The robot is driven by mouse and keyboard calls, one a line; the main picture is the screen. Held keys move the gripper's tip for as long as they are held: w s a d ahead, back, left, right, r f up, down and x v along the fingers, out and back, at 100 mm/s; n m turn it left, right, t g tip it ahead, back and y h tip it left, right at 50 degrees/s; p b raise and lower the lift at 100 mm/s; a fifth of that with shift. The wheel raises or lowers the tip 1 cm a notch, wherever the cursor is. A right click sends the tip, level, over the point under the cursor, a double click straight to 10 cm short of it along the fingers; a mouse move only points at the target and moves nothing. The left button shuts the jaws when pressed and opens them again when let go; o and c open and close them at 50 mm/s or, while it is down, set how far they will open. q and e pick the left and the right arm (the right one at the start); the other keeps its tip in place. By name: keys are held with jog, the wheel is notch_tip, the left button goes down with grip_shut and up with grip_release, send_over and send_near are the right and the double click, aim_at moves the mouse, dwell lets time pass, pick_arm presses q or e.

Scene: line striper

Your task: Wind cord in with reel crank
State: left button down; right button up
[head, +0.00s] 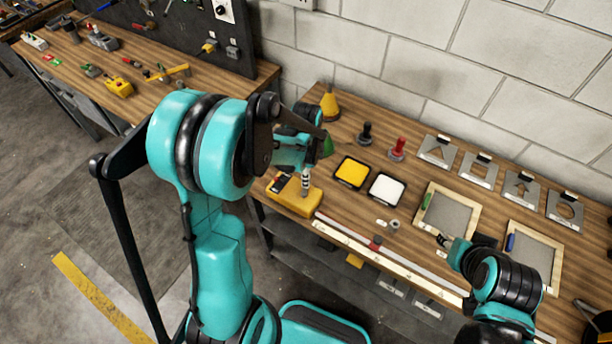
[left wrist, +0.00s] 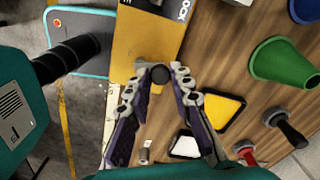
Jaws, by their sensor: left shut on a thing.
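The yellow cord reel (head: 292,203) sits at the left front edge of the wooden bench. My left gripper (head: 305,182) is over the reel. In the left wrist view my left gripper (left wrist: 160,76) has its fingertips closed around the dark round crank knob (left wrist: 160,73). No cord can be made out clearly. My right gripper (head: 447,241) is low over the bench by a framed grey panel, and its finger opening is unclear.
Yellow (head: 352,172) and white (head: 386,188) paint trays lie right of the reel. Metal stencils (head: 437,151) and a framed panel (head: 447,214) fill the right side. A long pale rule (head: 385,262) runs along the front.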

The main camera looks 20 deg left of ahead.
pick_arm(q)
jog(key=shift+a+f+n+b, duration=0.15)
jog(key=shift+n+b, duration=0.1)
jog(key=shift+n, duration=0.3)
jog(key=shift+a+r+n+b, duration=0.1)
jog(key=shift+n+b, duration=0.1)
jog(key=shift+n, duration=0.35)
jog(key=shift+s+a+n, duration=0.2)
jog(key=shift+n, duration=1)
jog(key=c, duration=1.3)
grip_release()
notch_tip(320, 180, up, 12)
jog(key=shift+r, duration=0.1)
